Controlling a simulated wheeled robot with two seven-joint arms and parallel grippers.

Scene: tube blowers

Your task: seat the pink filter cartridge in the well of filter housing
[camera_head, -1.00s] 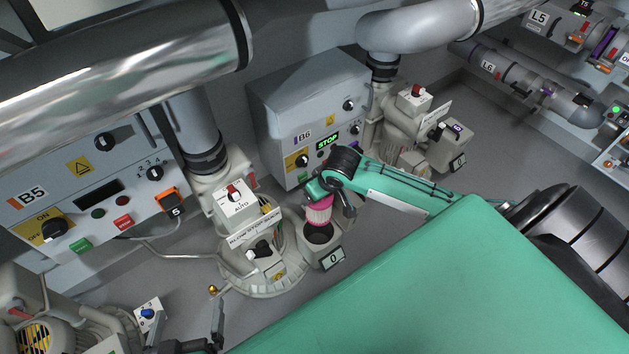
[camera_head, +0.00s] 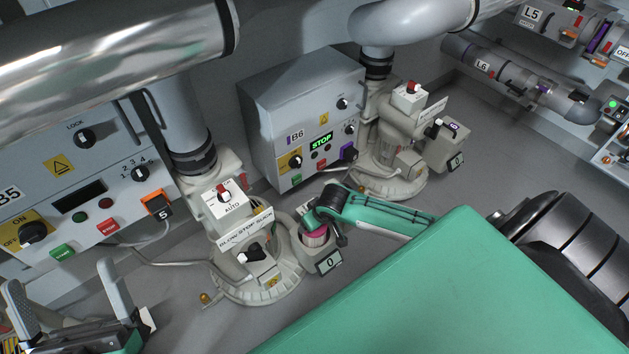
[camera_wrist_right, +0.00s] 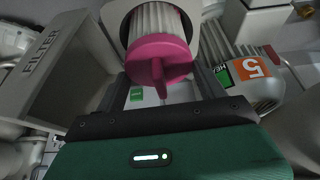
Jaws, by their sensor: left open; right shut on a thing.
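The pink filter cartridge (camera_head: 314,238) has a pink cap and a white pleated body. My right gripper (camera_head: 316,222) is shut on it, over the filter housing (camera_head: 322,262) with the "0" label. The cartridge's lower end appears partly inside the well; its exact depth is hard to tell. In the right wrist view, the pink cap (camera_wrist_right: 160,60) and its fin are between the fingers (camera_wrist_right: 165,88), and pleats show beyond the cap, framed by a pale rim (camera_wrist_right: 116,14). My left gripper (camera_head: 66,292) is open and empty at the lower left.
The blower stand (camera_head: 238,240) with AUTO switch stands just left of the housing. Control box B6 (camera_head: 305,120) is behind it, panel B5 (camera_head: 85,190) at left. A second blower (camera_head: 405,140) stands behind at right. Grey floor shows between them.

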